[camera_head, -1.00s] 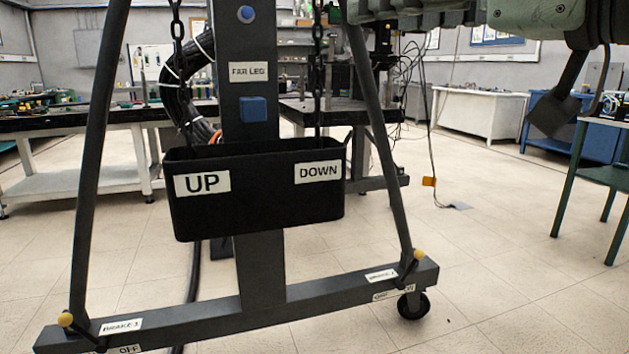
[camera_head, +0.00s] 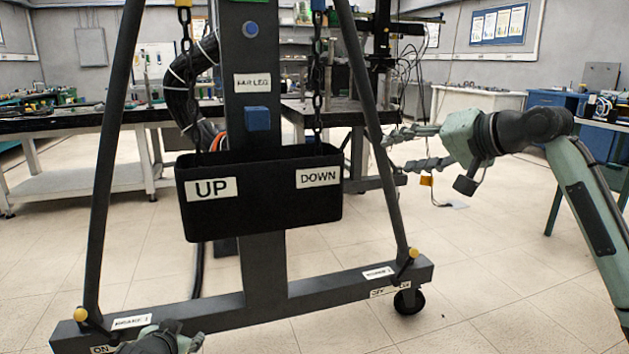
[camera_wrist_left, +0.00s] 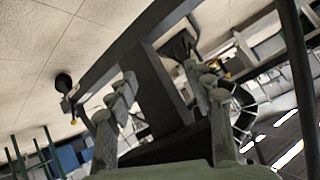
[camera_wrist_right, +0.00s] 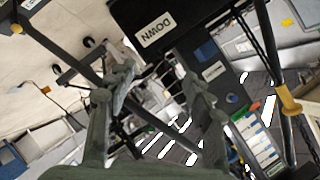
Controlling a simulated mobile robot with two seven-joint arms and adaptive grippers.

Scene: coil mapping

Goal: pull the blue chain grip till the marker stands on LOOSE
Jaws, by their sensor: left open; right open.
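Two dark chains hang into the black bin (camera_head: 262,212) labelled UP and DOWN. The right chain (camera_head: 317,75) carries a blue grip (camera_head: 318,6) at the top edge of the head view. The left chain carries a yellow grip (camera_head: 184,5). No marker or LOOSE label is readable. My right gripper (camera_head: 388,152) is open and empty, right of the frame's right leg, lower than the blue grip and apart from it. Its fingers also show in the right wrist view (camera_wrist_right: 160,85). My left gripper (camera_head: 185,340) is open, low at the bottom edge; its fingers show in the left wrist view (camera_wrist_left: 165,88).
A grey A-frame (camera_head: 262,270) on a wheeled base stands in front of me, with slanted legs on both sides. Yellow-knobbed brake levers (camera_head: 413,253) sit on its base. Workbenches (camera_head: 75,122) stand behind.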

